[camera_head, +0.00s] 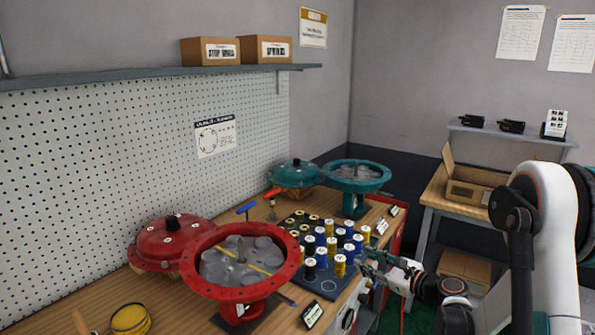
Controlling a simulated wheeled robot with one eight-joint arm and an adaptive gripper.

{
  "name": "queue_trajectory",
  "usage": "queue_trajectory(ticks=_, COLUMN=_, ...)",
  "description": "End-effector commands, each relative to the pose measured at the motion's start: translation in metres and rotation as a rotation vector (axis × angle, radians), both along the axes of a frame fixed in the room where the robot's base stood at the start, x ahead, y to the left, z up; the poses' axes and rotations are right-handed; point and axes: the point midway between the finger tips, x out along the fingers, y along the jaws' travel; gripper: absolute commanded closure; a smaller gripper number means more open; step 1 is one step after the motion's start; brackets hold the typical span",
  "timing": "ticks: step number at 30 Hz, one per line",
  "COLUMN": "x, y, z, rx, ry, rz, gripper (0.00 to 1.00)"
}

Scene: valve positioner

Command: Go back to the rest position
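My gripper (366,268) is at the lower right, at the front edge of the workbench (80,302), beside the dark tray of springs. Its two dark fingers look spread apart, with nothing seen between them. My white arm comes in from the right edge. The red valve actuator housing (284,262) stands open on the bench to the left of my gripper, with grey round parts inside. A teal housing (356,171) stands open farther back. Several blue, yellow and dark springs (331,246) stand upright on the tray.
A red cover (171,242) and a teal cover (296,172) lie on the bench by the pegboard wall (120,160). A blue T-handle tool (246,208) stands between them. A yellow-rimmed round container (131,319) is front left. A side table (447,203) holds an open carton (470,192).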

Motion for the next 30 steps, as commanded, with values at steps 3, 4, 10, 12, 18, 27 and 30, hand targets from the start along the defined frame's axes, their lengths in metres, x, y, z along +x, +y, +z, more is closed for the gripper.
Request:
queue_trajectory(ticks=3, x=-0.013, y=0.019, z=0.026, rx=-0.162, ry=-0.027, rz=0.049, gripper=0.63)
queue_trajectory(ticks=4, x=-0.017, y=0.023, z=0.031, rx=-0.203, ry=-0.035, rz=0.062, gripper=0.63)
queue_trajectory(ticks=10, x=-0.050, y=0.046, z=0.063, rx=-0.473, ry=-0.090, rz=0.161, gripper=0.63)
queue_trajectory(ticks=12, x=-0.063, y=0.054, z=0.072, rx=-0.567, ry=-0.110, rz=0.200, gripper=0.63)
queue_trajectory(ticks=18, x=-0.109, y=0.070, z=0.095, rx=-0.828, ry=-0.174, rz=0.322, gripper=0.63)
queue_trajectory(ticks=27, x=-0.188, y=0.081, z=0.116, rx=-1.204, ry=-0.278, rz=0.536, gripper=0.63)
queue_trajectory(ticks=30, x=-0.215, y=0.081, z=0.120, rx=-1.328, ry=-0.315, rz=0.617, gripper=0.63)
